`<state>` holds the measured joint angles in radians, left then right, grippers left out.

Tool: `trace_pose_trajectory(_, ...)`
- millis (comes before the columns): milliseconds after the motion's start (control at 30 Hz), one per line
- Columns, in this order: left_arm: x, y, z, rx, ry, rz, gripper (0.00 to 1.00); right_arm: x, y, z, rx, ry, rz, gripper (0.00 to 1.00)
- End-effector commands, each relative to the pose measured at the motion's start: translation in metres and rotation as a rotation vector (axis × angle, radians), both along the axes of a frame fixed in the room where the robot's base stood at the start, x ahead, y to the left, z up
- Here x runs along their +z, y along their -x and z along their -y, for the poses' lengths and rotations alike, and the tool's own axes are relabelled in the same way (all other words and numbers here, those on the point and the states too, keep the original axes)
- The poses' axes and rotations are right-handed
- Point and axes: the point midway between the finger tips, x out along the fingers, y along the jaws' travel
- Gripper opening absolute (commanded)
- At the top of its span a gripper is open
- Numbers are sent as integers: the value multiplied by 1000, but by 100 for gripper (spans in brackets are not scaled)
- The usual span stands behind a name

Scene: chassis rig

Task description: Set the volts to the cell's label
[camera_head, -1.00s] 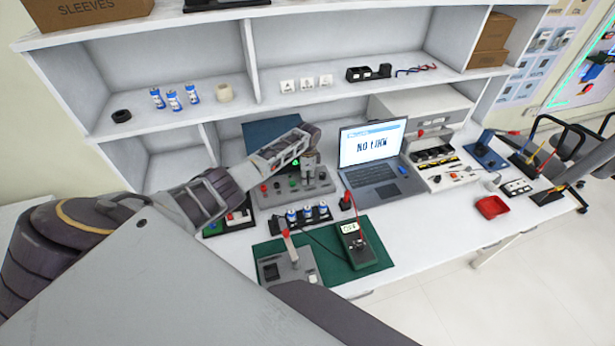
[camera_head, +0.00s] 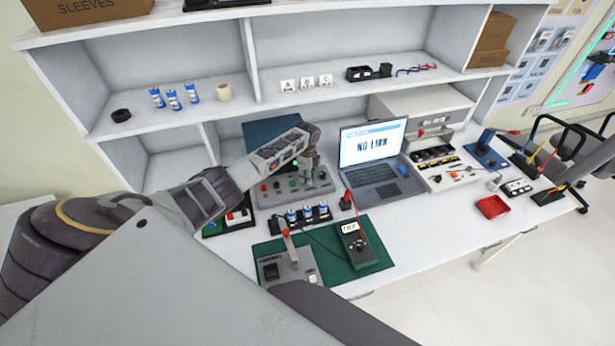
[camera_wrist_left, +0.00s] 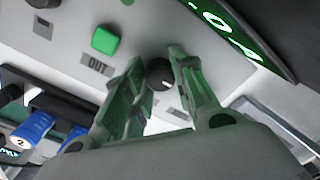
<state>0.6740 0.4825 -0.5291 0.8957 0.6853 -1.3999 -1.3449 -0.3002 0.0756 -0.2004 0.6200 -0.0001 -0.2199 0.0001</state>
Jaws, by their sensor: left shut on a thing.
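A grey bench power supply (camera_head: 322,186) stands on the bench, with coloured buttons and a lit green display. My left gripper (camera_head: 308,171) is over its panel. In the left wrist view the gripper (camera_wrist_left: 160,88) is shut on a black round knob (camera_wrist_left: 160,73) with a white mark. Beside it are a green button (camera_wrist_left: 105,39), an "OUT" label (camera_wrist_left: 96,65) and the green display (camera_wrist_left: 228,27), whose digits are cut off. Blue-and-white cells (camera_head: 307,213) stand in a black holder; one (camera_wrist_left: 32,130) shows a "2". Their voltage labels are unreadable. My right gripper is out of view.
A green mat (camera_head: 330,275) bears a multimeter (camera_head: 354,246) and a grey lever device (camera_head: 287,270). A laptop (camera_head: 372,160) reading "NO LINK" stands to the right. A red tray (camera_head: 492,207) lies farther right. More cells (camera_head: 174,101) stand on the shelf.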

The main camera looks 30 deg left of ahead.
Motion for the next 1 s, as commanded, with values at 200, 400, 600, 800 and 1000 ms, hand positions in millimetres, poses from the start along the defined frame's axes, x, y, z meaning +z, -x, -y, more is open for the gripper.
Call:
trace_pose_trajectory(200,1,-1,0,0,0,3,2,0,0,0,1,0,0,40)
trace_pose_trajectory(400,1,-1,0,0,1,2,40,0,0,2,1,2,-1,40)
trace_pose_trajectory(600,1,-1,0,0,0,1,49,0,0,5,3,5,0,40)
trace_pose_trajectory(800,1,0,0,1,0,1,49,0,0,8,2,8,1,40)
trace_pose_trajectory(1000,5,0,0,0,0,1,49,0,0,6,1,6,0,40)
